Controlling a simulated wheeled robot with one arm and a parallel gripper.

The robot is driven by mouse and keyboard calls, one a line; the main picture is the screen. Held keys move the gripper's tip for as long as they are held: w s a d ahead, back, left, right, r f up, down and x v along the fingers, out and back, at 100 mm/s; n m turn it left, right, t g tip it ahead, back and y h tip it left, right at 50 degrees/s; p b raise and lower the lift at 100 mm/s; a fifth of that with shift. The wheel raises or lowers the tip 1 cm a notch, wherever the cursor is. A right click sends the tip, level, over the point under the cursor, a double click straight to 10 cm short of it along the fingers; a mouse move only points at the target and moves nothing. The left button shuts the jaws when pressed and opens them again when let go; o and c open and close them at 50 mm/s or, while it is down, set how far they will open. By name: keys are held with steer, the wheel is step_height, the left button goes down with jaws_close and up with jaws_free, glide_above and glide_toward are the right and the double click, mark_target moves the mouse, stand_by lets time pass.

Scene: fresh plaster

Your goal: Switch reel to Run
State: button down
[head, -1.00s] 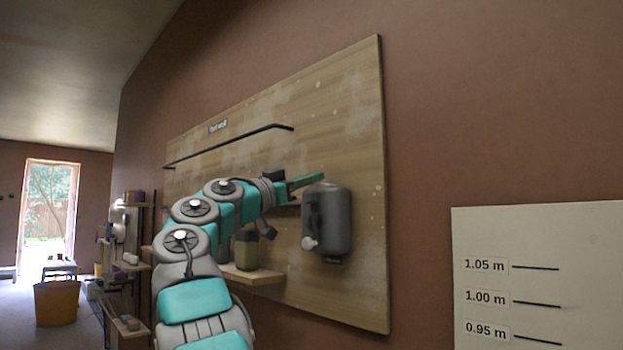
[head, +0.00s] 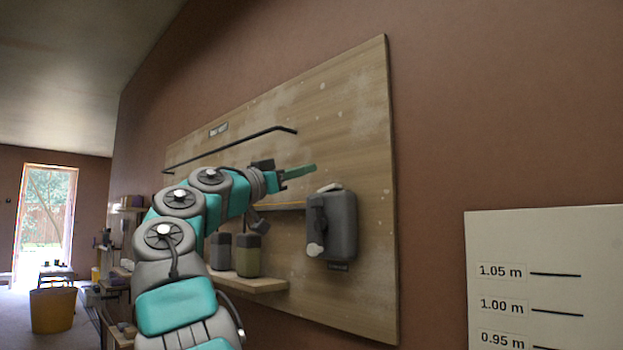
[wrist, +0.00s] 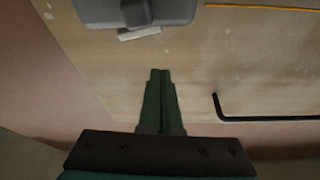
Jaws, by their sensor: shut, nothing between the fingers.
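The reel (head: 340,226) is a dark grey case mounted on the wooden board, with a pale crank knob (head: 315,250) at its lower left. A small white lever (head: 330,187) sits on its top edge. In the wrist view the reel (wrist: 130,12) is cut off at the top, with the white lever (wrist: 139,33) beside it. My gripper (head: 314,168) is shut and empty, above and a little left of the reel, apart from it. Its closed fingertips (wrist: 160,72) point toward the lever in the wrist view. Any Run marking is too small to read.
The wooden board (head: 365,120) has a black rail (head: 235,148) at upper left. A yellow line (wrist: 262,7) runs beside the reel. A height chart (head: 545,235) hangs at right.

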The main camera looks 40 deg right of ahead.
steer(key=b+v, duration=0.1)
steer(key=v, duration=0.6)
steer(key=shift+s, duration=0.4)
